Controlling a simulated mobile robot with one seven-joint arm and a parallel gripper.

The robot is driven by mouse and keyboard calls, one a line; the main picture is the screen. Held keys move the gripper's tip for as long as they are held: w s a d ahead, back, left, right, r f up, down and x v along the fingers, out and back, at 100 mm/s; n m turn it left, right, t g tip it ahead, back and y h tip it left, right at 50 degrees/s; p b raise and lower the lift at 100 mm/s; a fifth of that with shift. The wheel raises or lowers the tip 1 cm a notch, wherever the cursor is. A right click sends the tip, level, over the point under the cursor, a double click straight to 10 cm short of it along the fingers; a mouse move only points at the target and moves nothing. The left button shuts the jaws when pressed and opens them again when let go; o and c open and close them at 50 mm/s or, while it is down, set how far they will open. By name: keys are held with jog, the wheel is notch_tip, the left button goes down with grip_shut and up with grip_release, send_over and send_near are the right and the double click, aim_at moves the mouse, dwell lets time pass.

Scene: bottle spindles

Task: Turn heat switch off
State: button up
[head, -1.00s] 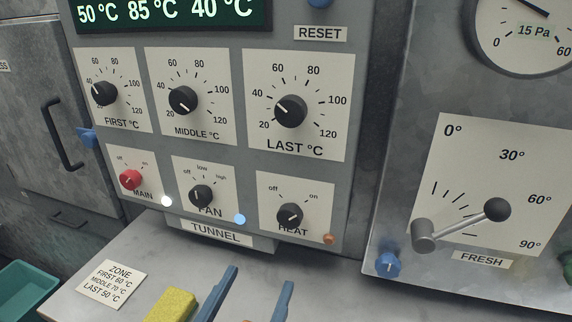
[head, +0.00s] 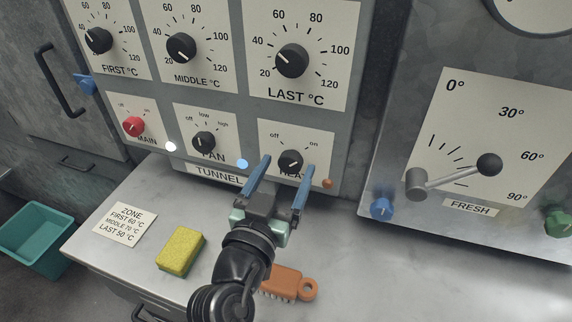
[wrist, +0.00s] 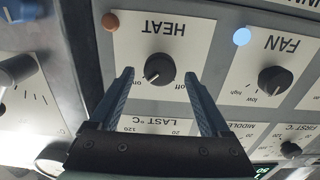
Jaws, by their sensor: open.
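The heat switch is a black round knob (head: 291,161) on a white plate with "off" at left and "on" at right. It also shows upside down in the wrist view (wrist: 159,69), where its white mark points toward the "on" side. My gripper (head: 287,164) is open and empty, with its blue fingers pointing at the panel. In the wrist view the fingertips (wrist: 158,74) appear on either side of the knob, with gaps. I cannot tell how far they are from the panel. The fingers partly cover the HEAT label in the head view.
The fan knob (head: 203,142) and red main knob (head: 133,126) are to the left. An orange lamp (head: 327,183) is beside the heat plate. The FRESH lever (head: 452,177) is at right. A sponge (head: 180,252) and a brush (head: 286,283) lie on the counter (head: 400,270).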

jog(key=shift+w+d, duration=0.15)
jog(key=shift+w, duration=0.25)
grip_shut()
